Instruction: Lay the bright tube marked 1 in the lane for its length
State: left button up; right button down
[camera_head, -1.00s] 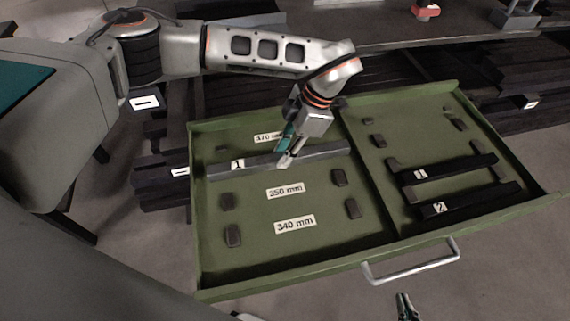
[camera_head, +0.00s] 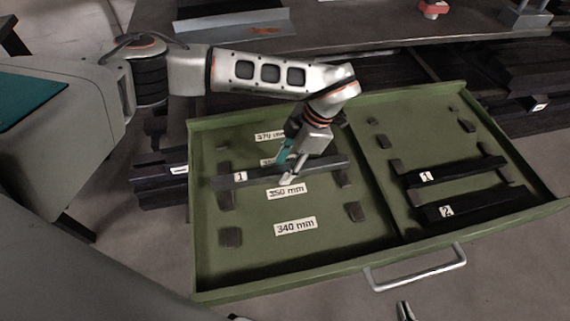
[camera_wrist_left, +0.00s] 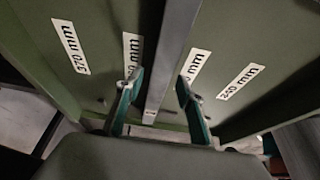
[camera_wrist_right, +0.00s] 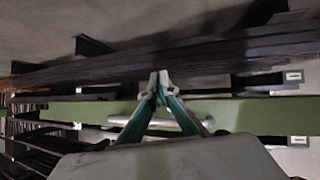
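The bright grey tube marked 1 (camera_head: 255,176) lies crosswise in the left compartment of the green drawer (camera_head: 330,257), between a mostly covered label and the 350 mm label (camera_head: 287,191). My left gripper (camera_head: 287,178) is over its middle. In the left wrist view the tube (camera_wrist_left: 168,60) runs between the fingers (camera_wrist_left: 159,88), with a gap on each side. Whether the tube rests fully on the floor is hard to tell. My right gripper (camera_head: 404,310) is in front of the drawer; its fingertips meet in the right wrist view (camera_wrist_right: 158,82), empty.
Dark blocks (camera_head: 232,237) flank the labelled lanes; the 340 mm label (camera_head: 296,226) is nearest the front. Dark tubes marked 1 (camera_head: 455,170) and 2 (camera_head: 470,203) lie in the right compartment. A divider separates the compartments, and a metal handle (camera_head: 415,272) projects in front.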

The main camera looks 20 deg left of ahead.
jog(key=shift+f, duration=0.2)
pick_arm(q)
jog(key=shift+w+d+r, duration=0.1)
jog(key=shift+r, duration=0.3)
jog(key=p+v, duration=0.1)
jog(key=v, duration=0.3)
jog(key=shift+w+d+r, duration=0.1)
jog(key=shift+w+r, duration=0.05)
jog(key=shift+r, duration=0.25)
jog(key=p+v, duration=0.1)
jog(key=v, duration=0.5)
jog(key=shift+d+r, duration=0.15)
pick_arm(e)
jog(key=shift+s+d+r, duration=0.1)
jog(key=shift+s+d, duration=0.1)
jog(key=shift+d, duration=0.1)
jog(key=shift+r, duration=0.15)
